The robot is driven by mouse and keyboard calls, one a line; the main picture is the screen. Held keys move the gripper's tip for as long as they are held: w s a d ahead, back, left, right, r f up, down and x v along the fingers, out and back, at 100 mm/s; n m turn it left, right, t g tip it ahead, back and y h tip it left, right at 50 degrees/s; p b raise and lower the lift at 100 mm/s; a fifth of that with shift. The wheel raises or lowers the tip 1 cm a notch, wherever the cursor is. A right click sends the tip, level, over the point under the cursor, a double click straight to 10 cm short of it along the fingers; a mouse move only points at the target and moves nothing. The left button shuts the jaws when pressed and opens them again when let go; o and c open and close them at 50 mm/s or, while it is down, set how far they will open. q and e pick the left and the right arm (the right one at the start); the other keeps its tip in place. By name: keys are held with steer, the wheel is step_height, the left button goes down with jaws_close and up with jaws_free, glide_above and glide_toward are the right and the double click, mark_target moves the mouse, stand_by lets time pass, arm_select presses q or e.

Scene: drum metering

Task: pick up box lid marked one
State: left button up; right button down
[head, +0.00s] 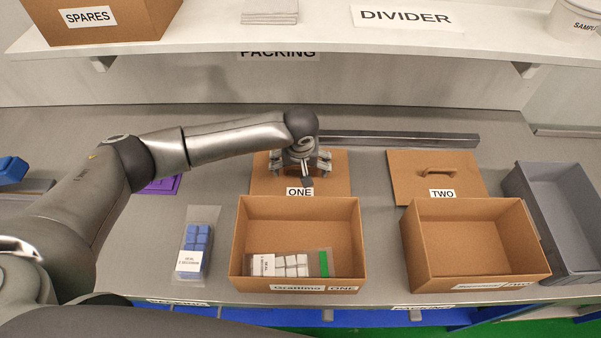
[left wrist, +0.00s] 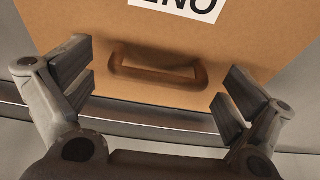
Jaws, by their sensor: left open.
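The box lid marked ONE (head: 335,177) lies flat on the bench behind the open brown box one (head: 243,225). In the left wrist view the lid (left wrist: 95,45) fills the upper part, with its label upside down and a brown bar handle (left wrist: 157,70) across it. My left gripper (head: 303,172) is above the lid in the head view. In the left wrist view its open fingers (left wrist: 158,85) are on either side of the handle, apart from it. The gripper hides the handle in the head view. My right gripper is not in view.
Box one holds a bag of white blocks and a green piece. A bag of blue blocks (head: 198,238) lies left of it. Lid two (head: 408,178), open box two (head: 462,208) and a grey bin (head: 516,185) are to the right. A metal rail (head: 410,139) runs behind the lids.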

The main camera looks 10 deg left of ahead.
arm_select(q)
steer(key=c, duration=0.9)
steer(key=shift+c, duration=0.2)
